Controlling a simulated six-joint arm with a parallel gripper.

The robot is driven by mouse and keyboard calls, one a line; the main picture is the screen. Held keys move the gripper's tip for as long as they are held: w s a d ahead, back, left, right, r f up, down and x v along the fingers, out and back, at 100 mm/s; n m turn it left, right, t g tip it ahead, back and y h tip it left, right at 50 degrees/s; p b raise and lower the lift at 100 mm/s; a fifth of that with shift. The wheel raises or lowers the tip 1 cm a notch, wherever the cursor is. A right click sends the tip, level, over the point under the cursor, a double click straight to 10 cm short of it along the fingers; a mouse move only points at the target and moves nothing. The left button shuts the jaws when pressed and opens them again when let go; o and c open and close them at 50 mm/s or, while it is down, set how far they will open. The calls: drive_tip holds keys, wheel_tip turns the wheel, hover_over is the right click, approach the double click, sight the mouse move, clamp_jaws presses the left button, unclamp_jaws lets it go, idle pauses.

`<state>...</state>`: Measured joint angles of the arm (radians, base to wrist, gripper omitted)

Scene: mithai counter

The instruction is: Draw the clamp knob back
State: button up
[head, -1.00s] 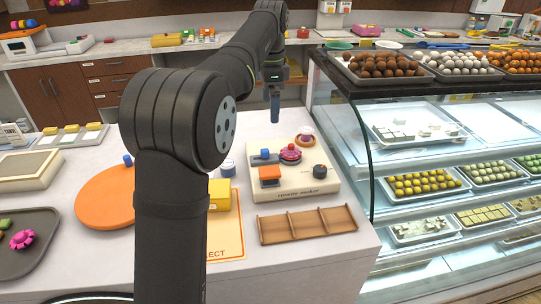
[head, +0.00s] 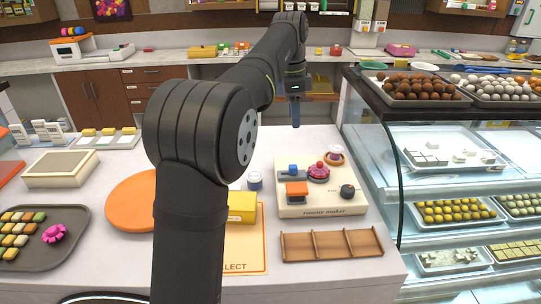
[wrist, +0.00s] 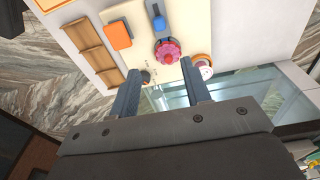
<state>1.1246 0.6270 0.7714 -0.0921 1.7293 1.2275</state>
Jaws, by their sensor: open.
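The cream maker board (head: 310,208) lies on the white counter in the head view. On it are a blue knob (head: 293,169) on a grey bar, an orange block (head: 296,189), a pink-red knob (head: 318,172) and a black knob (head: 347,191). No label readable here tells me which is the clamp knob. My gripper (head: 296,123) is above and behind the board, touching nothing. In the wrist view my gripper (wrist: 162,70) is open and empty. Beyond its fingers show the blue knob (wrist: 158,20), pink-red knob (wrist: 168,53), orange block (wrist: 118,34) and part of the black knob (wrist: 146,76).
A ring-shaped piece (head: 334,155) sits at the board's back right corner. A wooden divided tray (head: 332,246) lies in front. A yellow block (head: 241,207) and a small white jar (head: 254,181) stand left. The glass display case (head: 398,190) rises close on the right.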

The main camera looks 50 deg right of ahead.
drive_tip(key=w+a+g+h, duration=0.2)
drive_tip(key=w+a, duration=0.2)
approach(292, 166)
drive_tip(key=shift+h, duration=0.3)
drive_tip(key=x, duration=0.9)
drive_tip(key=shift+a+f, duration=0.15)
drive_tip(key=shift+a, duration=0.05)
drive_tip(key=shift+c, duration=0.2)
